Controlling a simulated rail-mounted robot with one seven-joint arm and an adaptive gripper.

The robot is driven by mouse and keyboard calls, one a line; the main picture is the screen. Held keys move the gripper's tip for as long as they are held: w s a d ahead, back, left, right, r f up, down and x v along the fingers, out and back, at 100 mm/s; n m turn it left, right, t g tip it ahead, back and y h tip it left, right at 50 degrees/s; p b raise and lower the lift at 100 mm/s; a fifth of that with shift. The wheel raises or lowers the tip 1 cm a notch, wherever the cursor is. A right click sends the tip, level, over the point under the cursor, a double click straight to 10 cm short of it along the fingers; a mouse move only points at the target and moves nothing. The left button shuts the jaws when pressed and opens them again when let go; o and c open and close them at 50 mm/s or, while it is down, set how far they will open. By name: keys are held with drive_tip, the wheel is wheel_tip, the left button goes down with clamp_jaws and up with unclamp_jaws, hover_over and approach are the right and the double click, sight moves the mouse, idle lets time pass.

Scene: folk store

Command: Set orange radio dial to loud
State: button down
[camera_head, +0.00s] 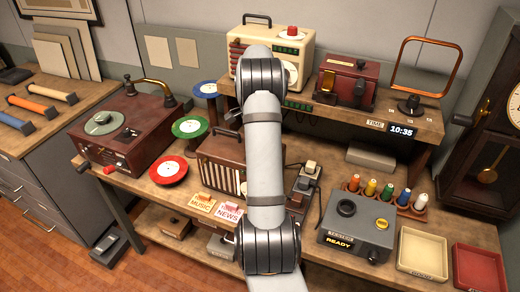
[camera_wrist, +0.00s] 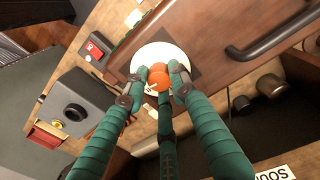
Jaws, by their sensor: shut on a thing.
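The orange radio dial (camera_wrist: 158,78) is a round orange knob on a white disc (camera_wrist: 178,51), set in a brown wooden panel. My gripper (camera_wrist: 158,76) has green fingers closed on either side of the knob, touching it. A small pale mark shows beside the knob, but no loud marking can be read. In the head view, a brown radio (camera_head: 222,150) with a dark handle and a striped front stands mid-table, partly behind my arm. My gripper and the orange dial are hidden in that view.
In the wrist view, a dark handle (camera_wrist: 275,35) is right of the dial and a grey box (camera_wrist: 75,105) is left. In the head view, MUSIC (camera_head: 201,203) and NEWS (camera_head: 229,212) cards lie before the radio; a grey READY box (camera_head: 358,225) stands right.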

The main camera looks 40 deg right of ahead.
drive_tip(key=m+b, duration=0.1)
drive_tip(key=m, duration=0.3)
drive_tip(key=shift+w, duration=0.1)
drive_tip(key=shift+m+b, duration=0.3)
drive_tip(key=shift+m, duration=1.5)
drive_tip(key=c, duration=1.4)
unclamp_jaws()
drive_tip(key=shift+c, duration=0.2)
drive_tip(key=shift+r, duration=0.1)
wheel_tip(320, 180, up, 12)
drive_tip(key=shift+w, duration=0.15)
drive_tip(key=shift+d, duration=0.1)
